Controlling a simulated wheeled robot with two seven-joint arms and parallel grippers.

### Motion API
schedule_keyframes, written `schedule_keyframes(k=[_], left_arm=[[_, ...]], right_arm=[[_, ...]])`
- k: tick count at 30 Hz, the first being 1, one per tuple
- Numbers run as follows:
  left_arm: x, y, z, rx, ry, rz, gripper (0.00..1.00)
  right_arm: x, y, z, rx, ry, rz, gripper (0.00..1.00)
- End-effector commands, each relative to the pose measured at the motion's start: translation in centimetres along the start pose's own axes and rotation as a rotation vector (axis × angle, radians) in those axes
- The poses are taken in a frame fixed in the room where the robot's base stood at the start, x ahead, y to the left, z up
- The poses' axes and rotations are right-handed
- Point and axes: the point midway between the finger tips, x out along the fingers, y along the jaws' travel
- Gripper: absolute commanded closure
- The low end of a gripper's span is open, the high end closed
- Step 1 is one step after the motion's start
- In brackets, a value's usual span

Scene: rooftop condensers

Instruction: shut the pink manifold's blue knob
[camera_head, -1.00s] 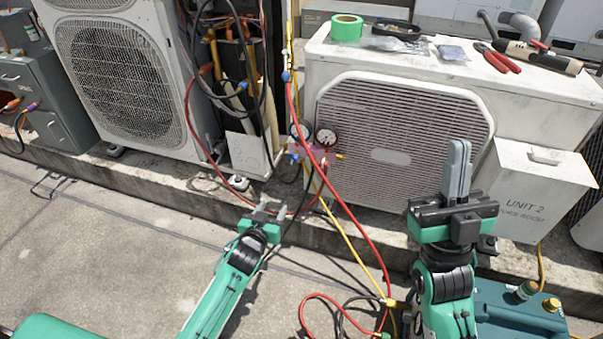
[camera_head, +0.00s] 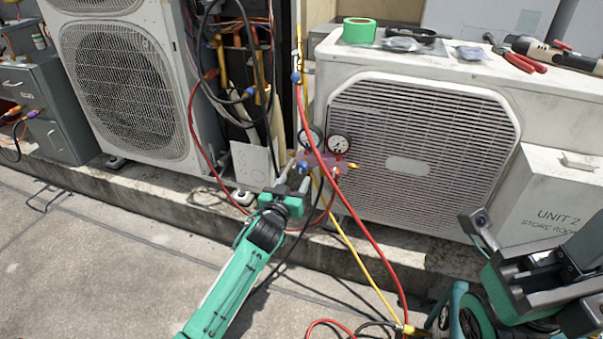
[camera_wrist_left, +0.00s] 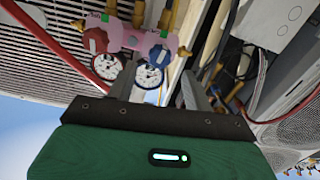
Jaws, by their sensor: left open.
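The pink manifold (camera_head: 338,165) hangs in front of the right-hand condenser, with two round gauges (camera_head: 339,145) above it. Its blue knob (camera_head: 303,168) is at its left end. My left gripper (camera_head: 293,183) is open, with its fingertips just below and left of the blue knob. In the left wrist view the manifold (camera_wrist_left: 128,38) shows upside down. The blue knob (camera_wrist_left: 158,56) lies beyond the gap between the open fingers (camera_wrist_left: 157,88), and I see no contact. My right gripper (camera_head: 572,272) is at the lower right, away from the manifold; its finger opening is unclear.
Green tape (camera_head: 359,30) and pliers (camera_head: 520,60) lie on the condenser top. A box marked UNIT 2 (camera_head: 550,190) stands at right.

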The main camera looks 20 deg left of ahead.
Motion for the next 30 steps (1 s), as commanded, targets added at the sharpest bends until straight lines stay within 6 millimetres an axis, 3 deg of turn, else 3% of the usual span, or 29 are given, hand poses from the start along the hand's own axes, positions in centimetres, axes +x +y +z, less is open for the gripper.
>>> schedule_keyframes(k=[6,12,27,30], left_arm=[[3.5,0.0,0.2,0.001,0.001,0.0,0.48],[5.8,0.0,0.2,0.0,0.001,0.001,0.48],[6.9,0.0,0.0,0.0,-0.001,0.0,0.48],[6.9,0.0,0.0,0.0,-0.001,0.0,0.68]], right_arm=[[0.1,-0.4,-0.1,0.011,0.027,-0.005,1.0],[0.5,-0.3,-0.2,0.011,0.044,0.0,1.0],[1.0,-0.2,-0.3,0.012,0.057,0.006,1.0],[1.0,-0.2,-0.3,0.012,0.057,0.006,1.0]])
